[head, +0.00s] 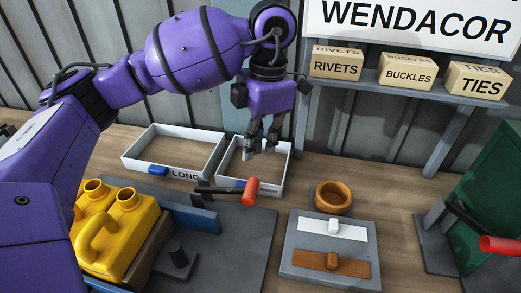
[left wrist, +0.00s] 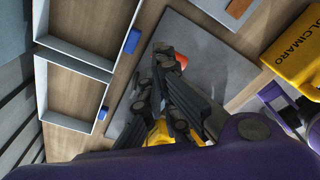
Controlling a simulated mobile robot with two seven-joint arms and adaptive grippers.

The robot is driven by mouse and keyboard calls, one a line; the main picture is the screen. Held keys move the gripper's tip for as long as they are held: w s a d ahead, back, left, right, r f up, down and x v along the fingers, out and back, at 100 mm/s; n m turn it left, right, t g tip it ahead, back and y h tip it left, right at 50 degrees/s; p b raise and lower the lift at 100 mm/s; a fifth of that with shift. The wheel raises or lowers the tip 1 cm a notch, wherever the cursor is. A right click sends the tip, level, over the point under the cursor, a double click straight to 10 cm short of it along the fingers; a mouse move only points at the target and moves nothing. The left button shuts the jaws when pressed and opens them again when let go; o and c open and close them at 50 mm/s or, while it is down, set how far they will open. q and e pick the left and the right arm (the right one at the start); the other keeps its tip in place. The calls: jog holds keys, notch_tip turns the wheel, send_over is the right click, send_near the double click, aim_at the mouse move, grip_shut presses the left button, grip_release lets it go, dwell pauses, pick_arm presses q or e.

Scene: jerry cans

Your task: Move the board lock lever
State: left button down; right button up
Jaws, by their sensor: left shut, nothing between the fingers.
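A black lever with an orange-red grip (head: 250,191) lies across the grey board (head: 245,235), beside a blue block (head: 192,216). My left gripper (head: 257,150) is shut and empty, pointing down over the white tray with the short label, behind and above the grip in the head view. In the left wrist view my gripper fingers (left wrist: 165,80) are together, and the orange-red grip (left wrist: 181,62) shows just past them, partly hidden. I cannot tell whether they touch it. A second red grip (head: 500,244) on a black rod stands by the green panel (head: 490,190) at right.
Yellow jerry cans (head: 115,230) stand on the board at left. White trays (head: 130,158) lie behind it. A wooden bowl (head: 333,196) and a grey plate with two sliders (head: 300,255) stand to the right. A shelf (head: 400,90) holds labelled boxes at the back.

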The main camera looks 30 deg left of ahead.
pick_arm(q)
jog(key=shift+w+d+r, duration=0.15)
jog(key=shift+r, duration=1.85)
